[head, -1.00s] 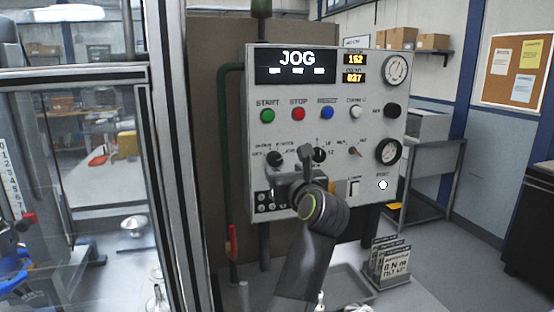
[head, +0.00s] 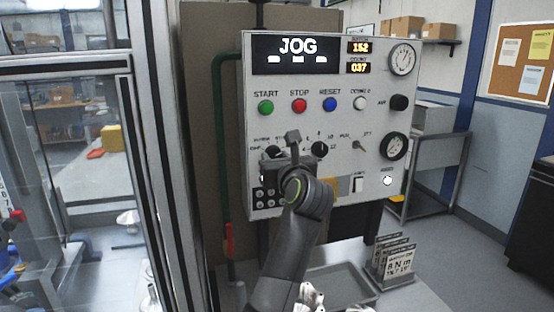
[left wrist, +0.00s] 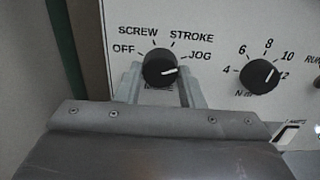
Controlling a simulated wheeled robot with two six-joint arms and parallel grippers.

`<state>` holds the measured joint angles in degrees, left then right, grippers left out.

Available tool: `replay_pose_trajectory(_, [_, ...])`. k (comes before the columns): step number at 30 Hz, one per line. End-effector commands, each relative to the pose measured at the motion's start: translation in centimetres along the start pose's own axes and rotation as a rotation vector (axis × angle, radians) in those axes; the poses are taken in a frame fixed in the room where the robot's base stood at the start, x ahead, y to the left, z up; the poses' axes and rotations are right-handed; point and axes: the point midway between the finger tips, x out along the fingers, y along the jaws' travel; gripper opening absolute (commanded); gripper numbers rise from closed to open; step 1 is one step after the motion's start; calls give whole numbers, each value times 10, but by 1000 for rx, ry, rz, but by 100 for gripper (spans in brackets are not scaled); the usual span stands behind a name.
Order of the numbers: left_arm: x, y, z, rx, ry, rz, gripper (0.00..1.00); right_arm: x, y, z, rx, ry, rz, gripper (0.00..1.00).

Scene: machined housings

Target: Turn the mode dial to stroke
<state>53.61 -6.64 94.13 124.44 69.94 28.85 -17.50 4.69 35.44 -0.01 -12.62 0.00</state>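The mode dial (left wrist: 160,67) is a round black knob with a white pointer line, marked OFF, SCREW, STROKE and JOG. Its pointer is toward JOG, and the panel display (head: 297,54) reads JOG. In the head view the mode dial (head: 272,152) is partly hidden by my left gripper (head: 281,158), which is in front of the panel. In the left wrist view the two fingers of my left gripper (left wrist: 160,72) stand apart, one on each side of the dial's lower half. I cannot tell whether they touch it. My right gripper is not in view.
The torque dial (left wrist: 259,76) is close to the right of the mode dial. The panel (head: 345,205) also carries green, red, blue and white buttons and gauges. A tray (head: 335,285) and a card holder (head: 392,262) are on the bench below. A framed glass guard (head: 165,150) stands left.

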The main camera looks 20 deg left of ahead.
Motion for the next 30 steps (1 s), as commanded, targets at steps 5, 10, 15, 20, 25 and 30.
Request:
replay_pose_trajectory(5, [0, 0, 0, -1, 1, 0, 12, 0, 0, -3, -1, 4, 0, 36])
replay_pose_trajectory(10, [0, 0, -1, -28, 1, 0, 12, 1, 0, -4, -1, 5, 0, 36])
replay_pose_trajectory(15, [0, 0, -1, -106, 1, 0, 12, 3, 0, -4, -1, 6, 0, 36])
replay_pose_trajectory(20, [0, -1, -1, -224, 1, -1, 12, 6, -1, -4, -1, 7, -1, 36])
replay_pose_trajectory(25, [0, -1, -1, -372, 1, 0, 12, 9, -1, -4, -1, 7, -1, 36])
replay_pose_trajectory(30, [0, -1, -2, -511, 2, 0, 12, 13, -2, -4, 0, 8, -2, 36])
